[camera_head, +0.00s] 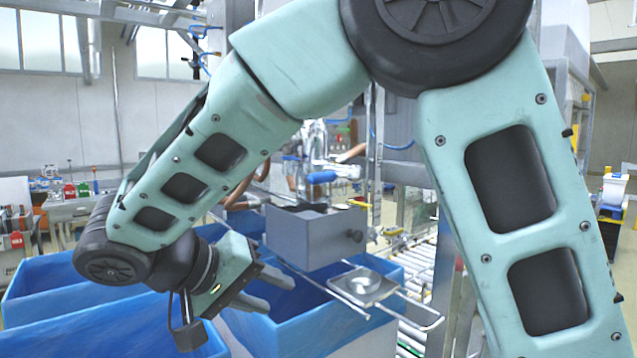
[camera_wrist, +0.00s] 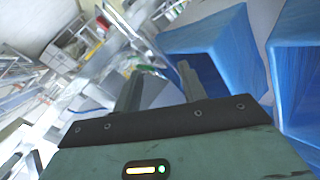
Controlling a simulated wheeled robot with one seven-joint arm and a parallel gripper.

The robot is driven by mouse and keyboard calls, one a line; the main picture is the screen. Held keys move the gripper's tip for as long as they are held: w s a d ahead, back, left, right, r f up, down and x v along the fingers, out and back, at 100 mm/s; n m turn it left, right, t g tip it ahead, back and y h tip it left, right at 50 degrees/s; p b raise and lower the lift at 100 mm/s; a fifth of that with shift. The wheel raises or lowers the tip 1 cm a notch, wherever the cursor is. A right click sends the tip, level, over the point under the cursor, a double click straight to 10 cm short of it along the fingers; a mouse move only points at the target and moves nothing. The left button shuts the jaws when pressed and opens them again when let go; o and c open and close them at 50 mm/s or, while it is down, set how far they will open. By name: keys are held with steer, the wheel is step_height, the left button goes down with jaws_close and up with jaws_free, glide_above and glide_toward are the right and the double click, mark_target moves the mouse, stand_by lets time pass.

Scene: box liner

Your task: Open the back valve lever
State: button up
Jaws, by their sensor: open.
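My gripper (camera_head: 268,290) is open and empty, held over the blue-lined boxes at the lower left of the head view. Its two fingers (camera_wrist: 160,88) also show apart in the wrist view, with nothing between them. In the head view a valve assembly with a blue handle (camera_head: 322,177) stands behind the grey metal box (camera_head: 313,236), well beyond my gripper. I cannot tell whether that handle is the back valve lever. My arm hides part of the machine, and no lever is clear in the wrist view.
Blue-lined boxes (camera_head: 110,328) fill the lower left, and one also shows in the wrist view (camera_wrist: 230,48). A metal tray with a round dish (camera_head: 362,285) juts out on rods right of my gripper. A roller conveyor (camera_head: 412,262) and upright frame posts stand behind.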

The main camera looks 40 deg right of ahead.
steer(key=w+r+m+h+p, duration=0.1)
steer(key=w+r+m+h, duration=0.4)
steer(key=r, duration=0.4)
steer(key=m+h, duration=0.2)
steer(key=m, duration=0.4)
glide_toward(325, 179)
steer(key=d+p, duration=0.2)
steer(key=d, duration=0.1)
steer(key=d+p, duration=0.2)
steer(key=d, duration=0.1)
steer(key=w+d+p, duration=0.1)
steer(key=d+p, duration=0.2)
steer(key=shift+w+d+r, duration=0.1)
steer(key=shift+d, duration=0.85)
jaws_close()
